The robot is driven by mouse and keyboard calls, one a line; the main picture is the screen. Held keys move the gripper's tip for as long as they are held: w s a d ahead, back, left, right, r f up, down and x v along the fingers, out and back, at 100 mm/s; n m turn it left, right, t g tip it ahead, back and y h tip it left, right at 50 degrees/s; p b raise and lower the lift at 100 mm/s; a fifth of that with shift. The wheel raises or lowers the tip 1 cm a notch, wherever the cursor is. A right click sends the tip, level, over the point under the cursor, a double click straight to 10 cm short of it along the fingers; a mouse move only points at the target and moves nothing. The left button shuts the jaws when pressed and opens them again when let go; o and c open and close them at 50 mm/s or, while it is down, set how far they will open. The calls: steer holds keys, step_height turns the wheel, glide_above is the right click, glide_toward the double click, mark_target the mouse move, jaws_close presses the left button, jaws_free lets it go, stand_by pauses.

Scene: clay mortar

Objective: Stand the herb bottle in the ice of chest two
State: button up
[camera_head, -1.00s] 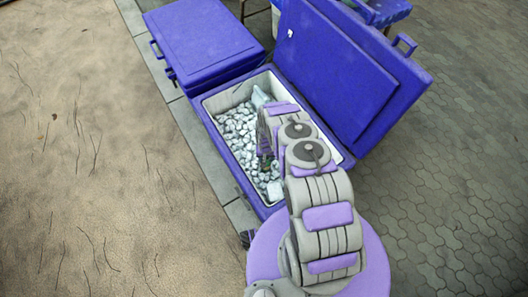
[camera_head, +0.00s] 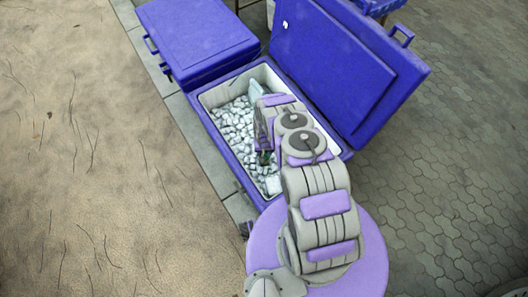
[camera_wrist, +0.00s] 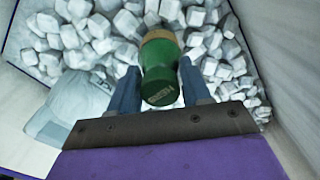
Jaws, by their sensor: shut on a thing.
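The herb bottle (camera_wrist: 158,75), green with a tan band at its far end, is between the fingers of my gripper (camera_wrist: 158,92) in the wrist view. My gripper is shut on it, over the ice (camera_wrist: 75,35). In the head view the open blue chest (camera_head: 200,112) holds the ice (camera_head: 234,128), and my arm reaches down into it. A small green bit of the bottle (camera_head: 264,158) shows beside my wrist. Whether the bottle's lower end touches the ice cannot be told.
The chest's raised lid (camera_head: 345,70) leans open on the right. A closed blue chest (camera_head: 197,38) stands just behind. Inside the open chest, a pale translucent block (camera_wrist: 75,105) lies at the left of the wrist view. Sandy ground (camera_head: 75,160) is left, paving (camera_head: 450,160) right.

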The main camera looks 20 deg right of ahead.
steer(key=o, duration=1.1)
steer(key=shift+o, duration=0.4)
steer(key=o, duration=0.4)
steer(key=shift+r+p, duration=5.45)
steer(key=shift+r, duration=8.05)
